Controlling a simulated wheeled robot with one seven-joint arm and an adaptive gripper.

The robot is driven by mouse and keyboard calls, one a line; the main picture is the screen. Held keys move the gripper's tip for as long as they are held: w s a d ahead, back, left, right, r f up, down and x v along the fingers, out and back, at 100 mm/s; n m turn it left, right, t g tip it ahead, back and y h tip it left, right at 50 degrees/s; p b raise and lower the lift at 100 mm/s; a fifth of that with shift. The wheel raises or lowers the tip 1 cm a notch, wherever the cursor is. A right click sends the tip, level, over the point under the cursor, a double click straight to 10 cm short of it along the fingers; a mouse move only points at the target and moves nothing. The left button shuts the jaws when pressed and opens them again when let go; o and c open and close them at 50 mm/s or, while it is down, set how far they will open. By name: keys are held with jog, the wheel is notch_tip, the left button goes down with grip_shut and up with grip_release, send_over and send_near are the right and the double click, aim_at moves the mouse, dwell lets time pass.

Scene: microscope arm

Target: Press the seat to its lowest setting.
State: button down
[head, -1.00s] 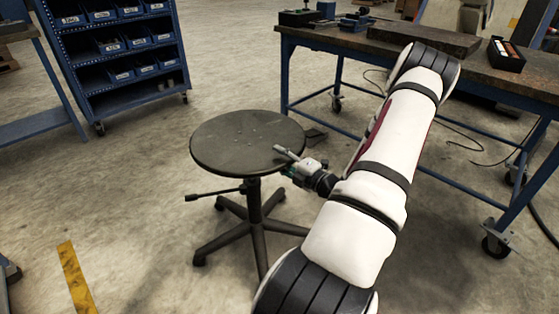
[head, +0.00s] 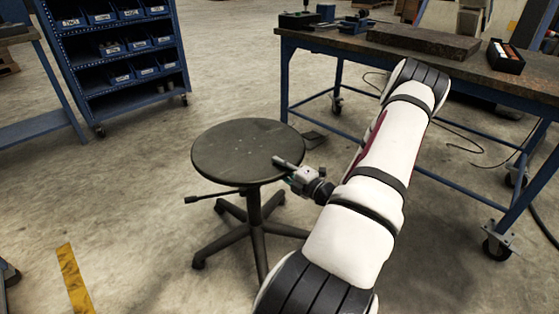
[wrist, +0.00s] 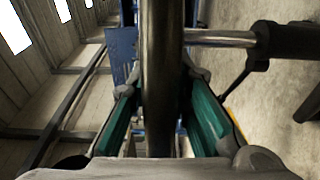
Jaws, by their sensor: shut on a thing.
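A round dark stool seat (head: 235,150) stands near the middle of the head view, on a column (head: 254,210) with a star-shaped base. My gripper (head: 284,164) reaches the seat's right edge from the right, with a finger over its top. In the wrist view the seat (wrist: 161,50) is seen edge-on as a dark upright band between the two green-sided fingers, and my gripper (wrist: 163,95) is shut on its rim. A lever (head: 212,196) sticks out to the left below the seat. The finger under the seat is hidden in the head view.
A workbench (head: 345,50) with a slab and a black box (head: 506,55) stands at the back right. A blue bin rack (head: 120,60) stands at the back left.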

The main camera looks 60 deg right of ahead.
notch_tip(320, 180, down, 8)
jog(key=b, duration=0.1)
jog(key=shift+s, duration=0.1)
jog(key=c, duration=1.5)
grip_release()
jog(key=shift+s, duration=0.1)
jog(key=v, duration=1.1)
jog(key=shift+s+a, duration=0.25)
jog(key=shift+s, duration=0.1)
